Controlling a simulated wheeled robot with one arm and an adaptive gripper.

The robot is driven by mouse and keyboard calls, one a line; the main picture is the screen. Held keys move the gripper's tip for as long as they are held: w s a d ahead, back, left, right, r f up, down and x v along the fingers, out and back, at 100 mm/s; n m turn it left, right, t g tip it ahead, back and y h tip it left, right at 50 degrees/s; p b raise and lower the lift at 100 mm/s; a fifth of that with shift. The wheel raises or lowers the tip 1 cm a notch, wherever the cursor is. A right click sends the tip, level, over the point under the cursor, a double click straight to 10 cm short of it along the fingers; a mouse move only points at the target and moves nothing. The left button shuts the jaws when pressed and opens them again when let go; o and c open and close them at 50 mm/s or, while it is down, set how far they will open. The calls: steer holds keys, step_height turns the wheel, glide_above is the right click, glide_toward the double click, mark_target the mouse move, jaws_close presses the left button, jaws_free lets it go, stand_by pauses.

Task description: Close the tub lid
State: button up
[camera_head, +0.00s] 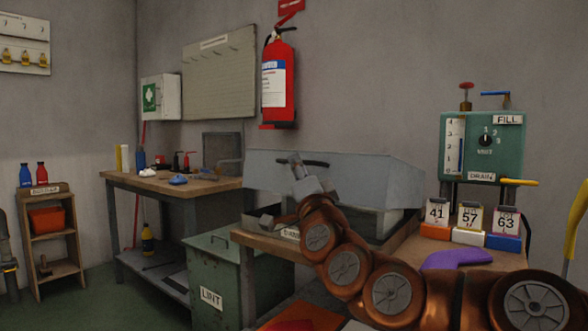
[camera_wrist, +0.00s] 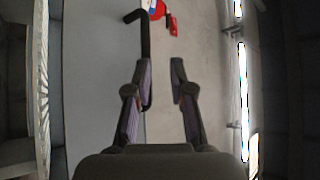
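The grey tub lid (camera_head: 375,172) stands raised and tilted over the tub (camera_head: 378,222), with a dark gap below its front edge. A black bar handle (camera_head: 318,163) is on the lid's face near its upper edge. My gripper (camera_head: 295,158) is at the left end of the handle. The two fingers of my gripper (camera_wrist: 160,72) are apart, with a clear gap to the right finger. I cannot tell whether the left finger touches the handle.
The wooden bench (camera_head: 250,238) carries the tub. A green LINT bin (camera_head: 212,270) stands in front at left. Numbered cards, a purple sock form (camera_head: 455,259) and a green fill panel (camera_head: 483,145) are at right. A fire extinguisher (camera_head: 278,80) hangs above the lid.

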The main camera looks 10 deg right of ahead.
steer(key=shift+s+d+f+b, duration=0.25)
steer(key=shift+s+f+b, duration=0.25)
steer(key=shift+s+f, duration=0.1)
steer(key=shift+s+d+f+b, duration=0.25)
steer(key=shift+s+f+b, duration=0.3)
steer(key=shift+s+f, duration=0.05)
steer(key=shift+s+d+f+b, duration=0.25)
steer(key=shift+s+f+b, duration=0.25)
steer(key=shift+s+f, duration=0.1)
